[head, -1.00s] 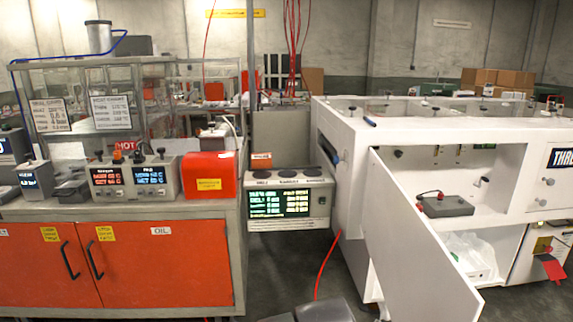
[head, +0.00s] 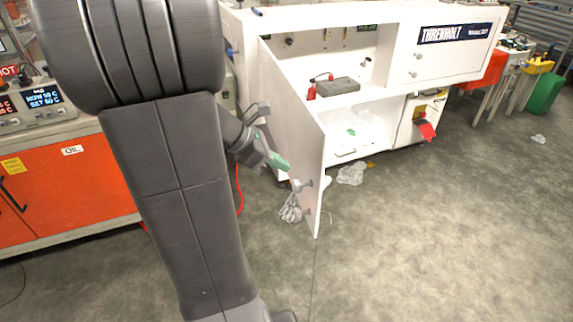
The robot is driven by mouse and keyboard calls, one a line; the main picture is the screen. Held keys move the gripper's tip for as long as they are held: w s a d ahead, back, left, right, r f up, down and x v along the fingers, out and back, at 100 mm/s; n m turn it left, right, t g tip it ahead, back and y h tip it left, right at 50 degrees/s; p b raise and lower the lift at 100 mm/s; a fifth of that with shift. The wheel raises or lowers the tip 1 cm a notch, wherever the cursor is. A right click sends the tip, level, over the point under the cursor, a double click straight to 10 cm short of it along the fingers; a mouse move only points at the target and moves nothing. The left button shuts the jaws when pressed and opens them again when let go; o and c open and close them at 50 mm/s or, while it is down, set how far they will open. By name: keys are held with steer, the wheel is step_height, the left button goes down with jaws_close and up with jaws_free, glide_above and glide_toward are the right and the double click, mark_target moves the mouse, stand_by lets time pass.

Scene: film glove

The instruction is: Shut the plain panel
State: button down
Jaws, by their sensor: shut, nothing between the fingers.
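The plain panel (head: 301,140) is a white door on the white cabinet. It stands wide open, swung out from its left edge toward me, with small knobs (head: 302,185) near its free edge. My gripper (head: 280,163), with green fingertips, is shut and empty. It is at the panel's outer face, left of the free edge and a little above the knobs; I cannot tell whether it touches. My dark arm hides part of the cabinet's left side.
The open compartment holds a grey box (head: 338,87) with a red lead. A labelled panel (head: 455,60) to the right is shut. Crumpled clear plastic (head: 351,174) and a pale glove-like thing (head: 290,209) lie on the floor. An orange-fronted bench (head: 75,185) stands left. Floor at right is mostly clear.

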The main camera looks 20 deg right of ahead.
mark_target(314, 184)
steer(key=b+x, duration=0.1)
steer(key=x, duration=0.8)
